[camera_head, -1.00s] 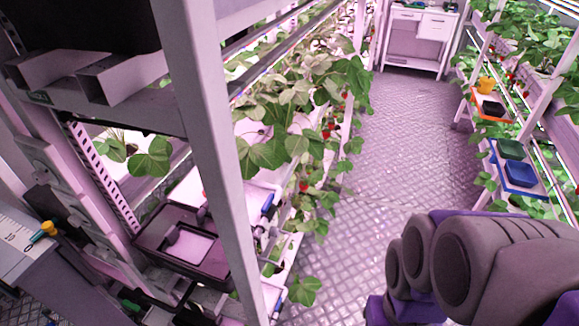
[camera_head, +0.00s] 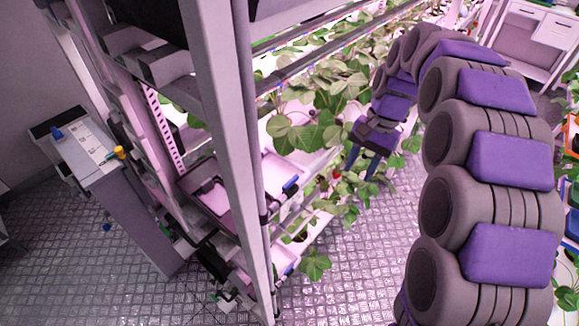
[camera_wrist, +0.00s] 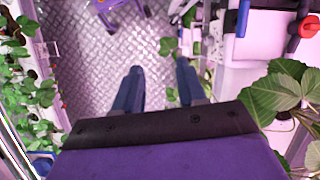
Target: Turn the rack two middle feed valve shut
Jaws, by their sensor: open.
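Small blue-handled valves show at the near end of the plant rack in the head view: an upper blue handle (camera_head: 290,184) and a lower blue handle (camera_head: 288,270). I cannot tell from labels which one is the rack two middle feed valve. In the wrist view, a blue handle (camera_wrist: 243,17) stands on white fittings at the upper right, and a red handle (camera_wrist: 307,27) is farther right. My gripper (camera_head: 361,166) is open and empty, pointing down beside the rack's leaves. Its two fingers (camera_wrist: 157,82) are apart over the floor, left of the blue handle and touching no valve.
The rack's upright post (camera_head: 225,140) stands left of the valves. Strawberry leaves (camera_head: 310,120) hang close to my gripper, and leaves (camera_wrist: 285,95) crowd the wrist view's right side. A grey cabinet (camera_head: 130,215) stands left. The metal floor (camera_wrist: 100,65) below the fingers is clear.

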